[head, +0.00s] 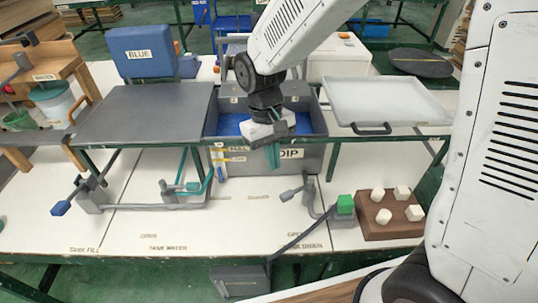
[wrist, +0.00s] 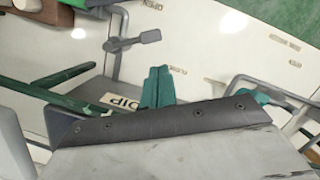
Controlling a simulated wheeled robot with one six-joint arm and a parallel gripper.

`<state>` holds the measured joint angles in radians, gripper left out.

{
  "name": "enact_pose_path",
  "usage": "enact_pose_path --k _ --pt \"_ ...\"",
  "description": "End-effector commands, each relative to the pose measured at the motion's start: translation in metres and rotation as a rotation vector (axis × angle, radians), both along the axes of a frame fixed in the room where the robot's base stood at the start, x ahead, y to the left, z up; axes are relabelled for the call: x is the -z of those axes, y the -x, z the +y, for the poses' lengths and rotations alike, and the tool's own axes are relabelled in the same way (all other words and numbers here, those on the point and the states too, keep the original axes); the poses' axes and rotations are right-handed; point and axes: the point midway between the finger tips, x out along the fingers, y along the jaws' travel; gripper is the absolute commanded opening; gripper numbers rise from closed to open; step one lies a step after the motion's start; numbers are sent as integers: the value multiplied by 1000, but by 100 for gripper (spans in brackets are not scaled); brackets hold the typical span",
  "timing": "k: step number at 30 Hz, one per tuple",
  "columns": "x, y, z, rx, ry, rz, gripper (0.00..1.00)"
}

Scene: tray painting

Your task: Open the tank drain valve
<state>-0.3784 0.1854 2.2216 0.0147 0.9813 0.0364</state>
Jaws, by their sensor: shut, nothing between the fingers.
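The tank drain valve (head: 308,197) stands low on the white bench, just right of the "TANK DRAIN" side of the dip tank. Its grey lever (head: 288,195) points left, toward the tank front. In the wrist view the lever (wrist: 147,38) shows at the upper middle with an "OPEN" label beyond it. My gripper (head: 272,157) has teal fingers, shut and empty, pointing down over the front of the dip tank. It also shows in the wrist view (wrist: 157,88), apart from the lever. The dip tank (head: 300,165) is grey with blue liquid.
A white tray (head: 385,98) rests on a green rack at right. A dark panel (head: 140,115) lies on the left.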

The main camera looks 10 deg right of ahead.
Motion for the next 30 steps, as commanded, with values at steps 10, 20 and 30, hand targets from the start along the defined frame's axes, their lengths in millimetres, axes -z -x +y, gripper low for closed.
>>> enact_pose_path --k 10,20,30 --pt "58 12 -15 18 1 2 0" --pt "70 14 -15 17 0 -2 0" --pt "69 13 -10 -1 0 -2 0"
